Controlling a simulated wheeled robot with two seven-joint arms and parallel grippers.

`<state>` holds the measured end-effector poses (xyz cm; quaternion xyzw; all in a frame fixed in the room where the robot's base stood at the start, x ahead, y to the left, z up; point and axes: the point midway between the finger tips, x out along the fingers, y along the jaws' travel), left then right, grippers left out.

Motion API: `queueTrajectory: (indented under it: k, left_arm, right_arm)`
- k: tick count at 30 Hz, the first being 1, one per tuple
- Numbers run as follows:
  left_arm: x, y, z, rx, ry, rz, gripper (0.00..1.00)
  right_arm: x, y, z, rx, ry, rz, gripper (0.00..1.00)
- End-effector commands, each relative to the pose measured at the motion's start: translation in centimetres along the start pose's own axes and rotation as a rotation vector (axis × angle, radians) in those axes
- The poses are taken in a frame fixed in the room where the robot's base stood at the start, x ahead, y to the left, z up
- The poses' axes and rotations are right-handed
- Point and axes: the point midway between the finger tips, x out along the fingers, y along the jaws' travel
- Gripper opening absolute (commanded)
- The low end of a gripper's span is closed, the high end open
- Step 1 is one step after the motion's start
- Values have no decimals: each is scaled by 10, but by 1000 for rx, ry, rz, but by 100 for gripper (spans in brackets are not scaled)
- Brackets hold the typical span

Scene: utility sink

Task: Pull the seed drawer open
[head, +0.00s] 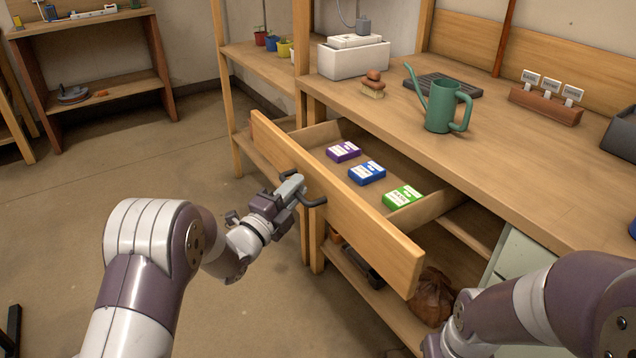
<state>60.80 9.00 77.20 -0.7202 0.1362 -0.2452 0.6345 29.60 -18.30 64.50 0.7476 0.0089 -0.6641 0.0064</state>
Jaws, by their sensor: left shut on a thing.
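The seed drawer (385,230) is pulled out from under the wooden bench, and its inside shows. Purple, blue and green seed packets lie in it: the purple one (343,151), the blue one (367,172) and the green one (403,197). My left gripper (294,190) is at the dark handle (313,201) on the drawer's front and is shut on it. The gripper hides part of the handle. My right arm comes in at the lower right, and its gripper is not visible.
A brown sack (432,296) sits on the shelf below the drawer. Open floor (190,165) lies to the left.

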Motion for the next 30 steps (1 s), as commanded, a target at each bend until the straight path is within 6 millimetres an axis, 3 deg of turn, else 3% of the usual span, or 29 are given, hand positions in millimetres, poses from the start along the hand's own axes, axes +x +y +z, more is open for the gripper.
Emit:
queueTrajectory:
  k: [3,9,26,27,30]
  left_arm:
    - [-19,-2,8,-1,-2,2,0]
    - [-40,-7,16,-1,0,3,0]
    - [-48,-9,19,-1,1,3,0]
    - [-48,-9,19,-1,1,3,25]
    - [-48,-9,19,-1,1,2,25]
  right_arm:
    - [3,0,0,0,0,0,43]
    - [4,0,0,0,0,0,43]
    - [5,0,1,0,0,0,43]
    - [5,0,1,0,0,0,43]
    - [5,0,1,0,0,0,43]
